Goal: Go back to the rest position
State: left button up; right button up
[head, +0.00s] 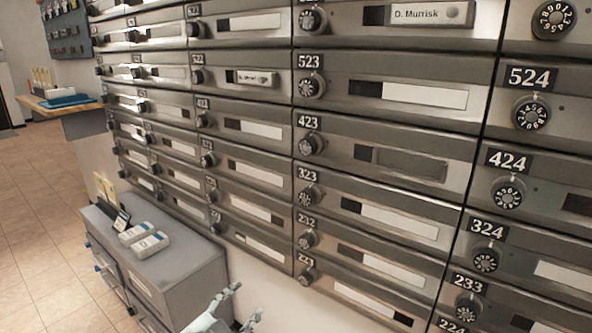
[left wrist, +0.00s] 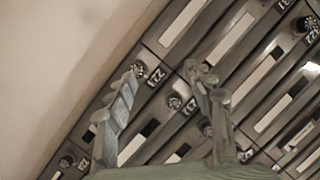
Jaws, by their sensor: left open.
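My left gripper (head: 246,301) shows at the bottom of the head view, in front of the mailbox wall and to the right of the grey cabinet's top. Its two pale fingers are spread apart. In the left wrist view the gripper (left wrist: 166,82) is open, with nothing between its fingers. The numbered mailboxes lie behind the fingers there. My right gripper is in neither view.
The mailbox wall (head: 404,164) with dials fills the right side. A low grey cabinet (head: 190,248) stands against it, with white boxes (head: 150,244) on top. A wooden counter (head: 62,101) stands farther back. Tiled floor (head: 40,215) at left is clear.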

pick_arm(q)
jog(key=s+a+f+n+g+y, duration=0.2)
jog(key=s+a+f, duration=0.3)
jog(key=s, duration=0.4)
jog(key=s+a+f+n+g+y, duration=0.2)
jog(key=s+a+f+n+g, duration=0.2)
jog(key=s+f, duration=0.4)
jog(key=s+a+f+n+g+y, duration=0.2)
jog(key=s+a+f+n+g, duration=0.2)
jog(key=s+f, duration=0.3)
jog(key=s+a+g, duration=0.1)
jog(key=s, duration=0.2)
jog(key=shift+s+a+y+p, duration=0.25)
jog(key=shift+a+y+p, duration=0.05)
jog(key=shift+y, duration=0.1)
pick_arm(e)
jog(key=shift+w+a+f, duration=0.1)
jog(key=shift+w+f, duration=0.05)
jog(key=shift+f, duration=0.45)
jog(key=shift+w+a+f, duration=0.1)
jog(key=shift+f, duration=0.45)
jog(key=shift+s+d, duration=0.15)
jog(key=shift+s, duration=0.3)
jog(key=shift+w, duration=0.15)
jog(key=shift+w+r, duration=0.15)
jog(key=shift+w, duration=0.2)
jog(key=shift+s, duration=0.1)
